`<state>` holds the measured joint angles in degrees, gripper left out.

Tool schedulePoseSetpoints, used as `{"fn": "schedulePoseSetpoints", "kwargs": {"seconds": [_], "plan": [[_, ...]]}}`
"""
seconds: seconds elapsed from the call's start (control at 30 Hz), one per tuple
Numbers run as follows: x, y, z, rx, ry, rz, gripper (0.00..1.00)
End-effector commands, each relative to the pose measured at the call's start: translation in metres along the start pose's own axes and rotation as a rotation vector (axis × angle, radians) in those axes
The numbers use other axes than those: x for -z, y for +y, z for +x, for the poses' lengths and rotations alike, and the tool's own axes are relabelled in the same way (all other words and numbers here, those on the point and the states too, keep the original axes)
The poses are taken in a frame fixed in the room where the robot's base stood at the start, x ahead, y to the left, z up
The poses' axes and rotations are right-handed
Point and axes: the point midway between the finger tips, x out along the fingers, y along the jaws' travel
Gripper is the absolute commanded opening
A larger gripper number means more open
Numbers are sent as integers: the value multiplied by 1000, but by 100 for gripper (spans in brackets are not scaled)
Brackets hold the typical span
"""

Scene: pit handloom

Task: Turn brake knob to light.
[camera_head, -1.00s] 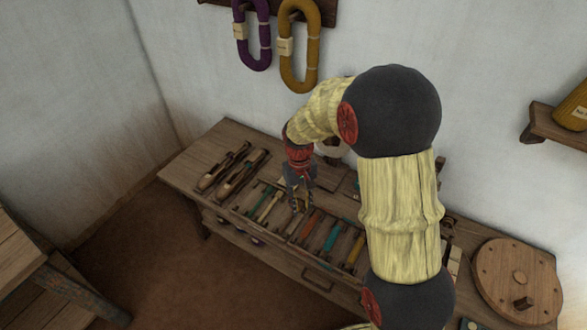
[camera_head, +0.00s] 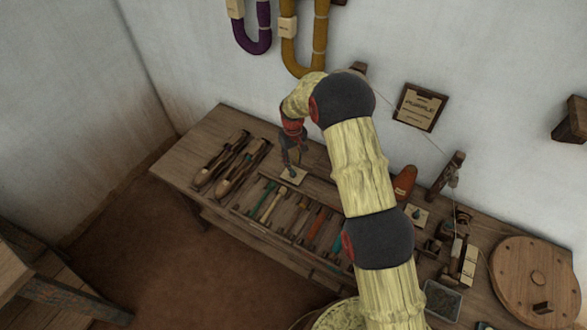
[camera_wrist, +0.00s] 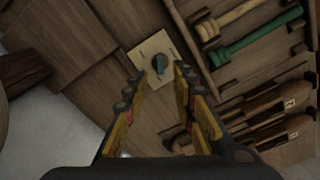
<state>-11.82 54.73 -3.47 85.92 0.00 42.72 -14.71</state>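A dark teal knob (camera_wrist: 159,64) stands on a pale square plate (camera_wrist: 146,51) on the wooden bench; any markings on the plate are too small to read. The head view shows this knob (camera_head: 291,172) and plate (camera_head: 296,179) behind the tool tray. My gripper (camera_wrist: 160,74) is open, its yellow-padded fingers spread on either side of the knob in the wrist view. It hangs above the knob, and I cannot tell whether it touches. In the head view my gripper (camera_head: 290,161) points down at the plate. A second plate with a teal knob (camera_head: 416,213) lies further right.
A tray (camera_head: 262,225) of several coloured-handled tools lies in front of the plate. Wooden shuttles (camera_head: 230,166) lie to the left. A round wooden disc (camera_head: 520,268), a dark tray (camera_head: 441,300) and an orange cone (camera_head: 404,183) are at the right. The wall stands behind.

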Motion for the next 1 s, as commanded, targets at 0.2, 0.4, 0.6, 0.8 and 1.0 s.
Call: {"fn": "schedulePoseSetpoints", "kwargs": {"seconds": [0.2, 0.4, 0.6, 0.8, 1.0], "plan": [[-1, 0, 37, 1, -2, 1, 26], [-1, 0, 52, 1, -2, 1, 26], [-1, 0, 54, 0, -2, 1, 26], [-1, 0, 54, 0, -2, 1, 21], [-1, 0, 54, 0, -2, 1, 10]]}}
